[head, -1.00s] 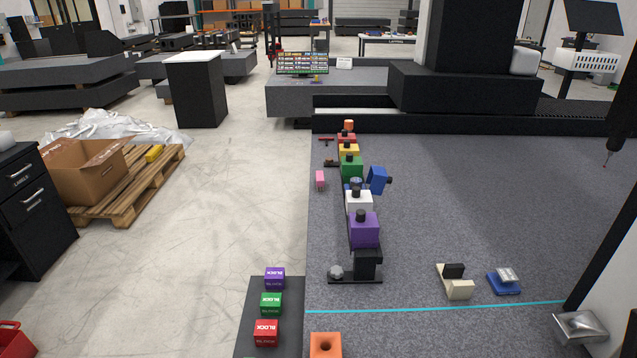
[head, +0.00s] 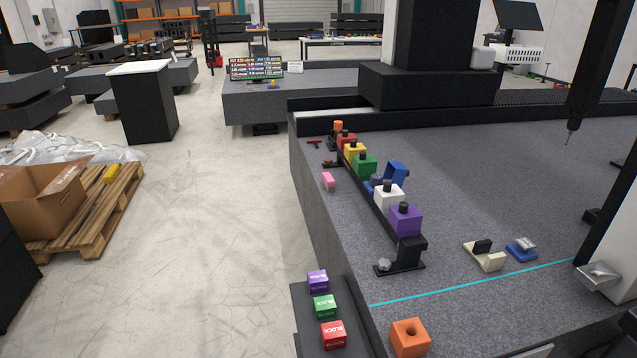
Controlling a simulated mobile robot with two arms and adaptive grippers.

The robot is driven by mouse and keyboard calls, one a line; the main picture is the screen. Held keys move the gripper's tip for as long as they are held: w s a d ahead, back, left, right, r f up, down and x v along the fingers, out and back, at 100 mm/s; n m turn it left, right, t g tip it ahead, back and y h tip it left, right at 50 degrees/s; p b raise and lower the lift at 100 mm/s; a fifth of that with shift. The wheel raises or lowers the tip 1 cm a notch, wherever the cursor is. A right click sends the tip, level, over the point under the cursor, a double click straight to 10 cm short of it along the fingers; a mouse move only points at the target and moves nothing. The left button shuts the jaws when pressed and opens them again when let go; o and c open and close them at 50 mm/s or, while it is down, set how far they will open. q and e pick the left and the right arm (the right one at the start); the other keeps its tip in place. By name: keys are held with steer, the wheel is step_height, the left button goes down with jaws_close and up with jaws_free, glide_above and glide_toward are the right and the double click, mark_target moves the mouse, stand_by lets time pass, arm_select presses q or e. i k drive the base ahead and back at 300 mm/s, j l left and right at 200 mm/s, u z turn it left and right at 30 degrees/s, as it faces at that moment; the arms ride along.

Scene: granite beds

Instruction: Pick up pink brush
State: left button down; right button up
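The pink brush (head: 328,181) is a small pink block-like thing in the head view. It lies on the grey granite bed (head: 500,190) close to its left edge, left of the row of coloured blocks. It is small in the picture, so its bristles are hard to make out. Nothing covers it. Neither of my grippers shows in the head view.
A black rail with red, yellow, green, white and purple blocks (head: 405,219) runs right of the brush. A blue piece (head: 396,174) stands beyond it. Three lettered blocks (head: 324,307) sit on a lower dark ledge. Bare floor (head: 220,230) lies left of the bed.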

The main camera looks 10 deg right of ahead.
mark_target(328, 182)
steer(key=i+j+z, duration=0.1)
steer(key=i+j, duration=0.15)
steer(key=j, duration=0.15)
steer(key=i+j+z, duration=0.1)
steer(key=i+j, duration=0.15)
steer(key=j, duration=0.15)
steer(key=i+j+z, duration=0.1)
steer(key=j, duration=0.3)
steer(key=i+j+z, duration=0.1)
steer(key=i+j, duration=0.15)
steer(key=i, duration=0.25)
steer(key=i+j+z, duration=0.1)
steer(key=i+j, duration=0.2)
steer(key=i, duration=0.15)
steer(key=i+j+z, duration=0.1)
steer(key=i+j, duration=0.2)
steer(key=i, duration=0.15)
